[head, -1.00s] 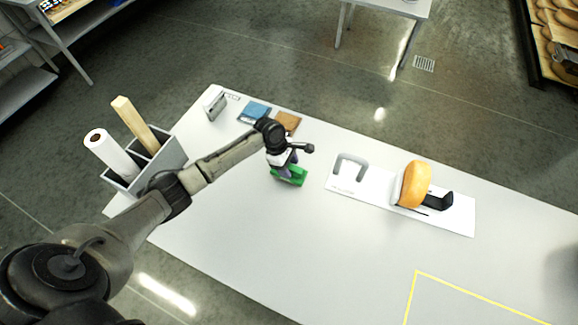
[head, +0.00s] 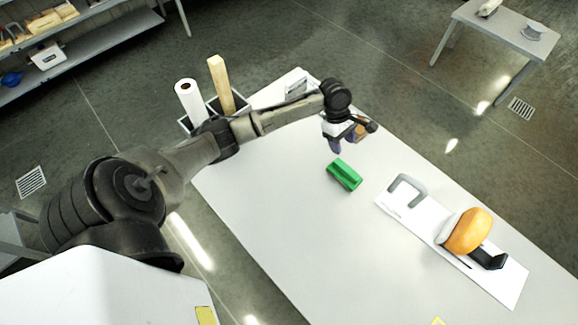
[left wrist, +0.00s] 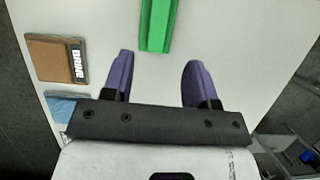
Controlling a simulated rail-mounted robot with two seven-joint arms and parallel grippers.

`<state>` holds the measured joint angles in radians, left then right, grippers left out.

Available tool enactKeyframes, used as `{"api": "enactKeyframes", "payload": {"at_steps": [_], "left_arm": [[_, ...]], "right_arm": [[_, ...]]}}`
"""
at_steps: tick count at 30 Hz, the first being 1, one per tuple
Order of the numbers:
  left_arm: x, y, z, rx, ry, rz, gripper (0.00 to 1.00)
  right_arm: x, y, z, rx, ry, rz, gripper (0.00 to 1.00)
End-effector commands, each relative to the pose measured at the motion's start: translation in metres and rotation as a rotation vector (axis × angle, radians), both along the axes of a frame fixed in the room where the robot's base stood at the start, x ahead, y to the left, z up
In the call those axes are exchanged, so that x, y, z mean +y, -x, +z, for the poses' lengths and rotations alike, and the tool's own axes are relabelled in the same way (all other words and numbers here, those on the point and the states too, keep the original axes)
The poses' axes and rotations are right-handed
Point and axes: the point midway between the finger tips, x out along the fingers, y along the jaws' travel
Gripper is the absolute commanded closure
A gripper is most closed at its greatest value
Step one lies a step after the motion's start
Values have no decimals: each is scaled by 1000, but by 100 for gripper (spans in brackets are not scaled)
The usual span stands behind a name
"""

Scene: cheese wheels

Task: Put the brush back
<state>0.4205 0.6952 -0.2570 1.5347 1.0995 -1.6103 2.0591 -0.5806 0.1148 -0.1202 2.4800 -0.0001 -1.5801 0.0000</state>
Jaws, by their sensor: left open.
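A green block (head: 344,175), which looks like the brush, lies on the white table (head: 250,210). Its near part also shows in the left wrist view (left wrist: 158,25), at the top centre. My left gripper (head: 338,146) is open and empty, with its purple fingers above the table just beyond the green block in the head view. In the left wrist view the fingers (left wrist: 160,75) are wide apart, and the block lies past their tips, not between them. My right gripper is not in view.
A grey bin (head: 240,101) with a white roll (head: 188,98) and a wooden bar (head: 221,82) stands at the table's left end. A brown BRINE tile (left wrist: 52,58) lies beside my left gripper.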

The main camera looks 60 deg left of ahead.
Motion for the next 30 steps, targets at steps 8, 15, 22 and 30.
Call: {"api": "enactKeyframes", "payload": {"at_steps": [8, 15, 22, 30], "left_arm": [[-75, 70, -68, -166, -123, -532, 47], [-144, 176, -98, -426, -311, -1202, 47], [-163, 254, -81, -537, -502, -1639, 47], [-158, 295, -58, -522, -627, -1883, 47]], "right_arm": [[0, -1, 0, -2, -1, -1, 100], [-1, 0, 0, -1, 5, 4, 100], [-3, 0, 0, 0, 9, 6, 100], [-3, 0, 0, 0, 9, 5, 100]]}}
